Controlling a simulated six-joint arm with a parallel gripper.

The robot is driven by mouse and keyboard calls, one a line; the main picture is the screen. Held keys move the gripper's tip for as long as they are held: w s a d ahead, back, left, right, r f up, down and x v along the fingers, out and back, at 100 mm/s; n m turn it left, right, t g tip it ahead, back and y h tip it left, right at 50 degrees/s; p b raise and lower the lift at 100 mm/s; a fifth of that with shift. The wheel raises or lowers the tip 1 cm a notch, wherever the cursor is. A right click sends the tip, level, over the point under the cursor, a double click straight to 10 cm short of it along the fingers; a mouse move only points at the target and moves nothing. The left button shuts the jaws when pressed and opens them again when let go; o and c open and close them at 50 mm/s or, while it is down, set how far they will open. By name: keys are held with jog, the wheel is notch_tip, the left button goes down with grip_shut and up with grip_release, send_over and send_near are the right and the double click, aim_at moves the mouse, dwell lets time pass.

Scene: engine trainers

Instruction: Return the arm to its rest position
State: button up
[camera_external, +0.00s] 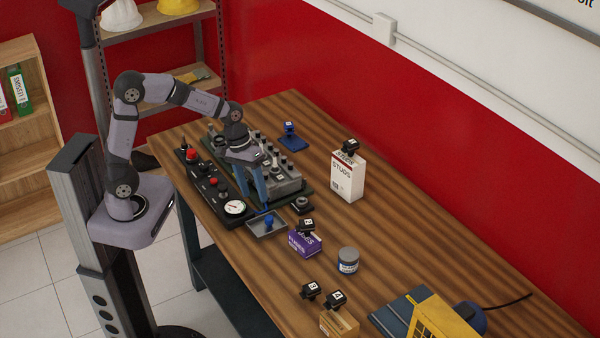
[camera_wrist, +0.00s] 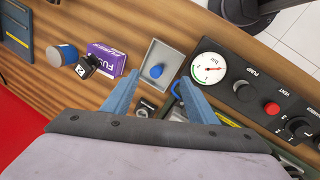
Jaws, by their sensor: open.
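My gripper (camera_external: 258,205) hangs from my arm over the front part of the engine trainer (camera_external: 283,180) on the wooden table. Its blue fingers point down and stand apart. In the wrist view the open fingers (camera_wrist: 158,98) have a small grey tray (camera_wrist: 167,60) beyond and between them, with a blue knob-like piece (camera_wrist: 156,71) in it. Nothing is held between the fingers. The tray also shows in the external view (camera_external: 252,228), just in front of the fingertips. My arm is bent in an arch from its column at the left.
A black control panel (camera_external: 205,176) with a gauge (camera_external: 234,207) lies left of the trainer. A purple box (camera_external: 304,244), a grey-blue can (camera_external: 348,260), a white STUDS box (camera_external: 347,178) and several black-capped blocks stand on the table (camera_external: 400,240).

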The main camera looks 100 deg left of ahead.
jog(key=s+d+f+m+g, duration=0.1)
jog(key=s+d+f+m, duration=0.2)
jog(key=s+d+m, duration=0.3)
jog(key=s+d+f+m+g+y, duration=0.1)
jog(key=s+d+f+m, duration=0.2)
jog(key=s+d+m, duration=0.3)
jog(key=d, duration=0.4)
jog(key=shift+s+f+m+g, duration=0.15)
jog(key=shift+s+m+g, duration=0.15)
jog(key=shift+s+g, duration=0.1)
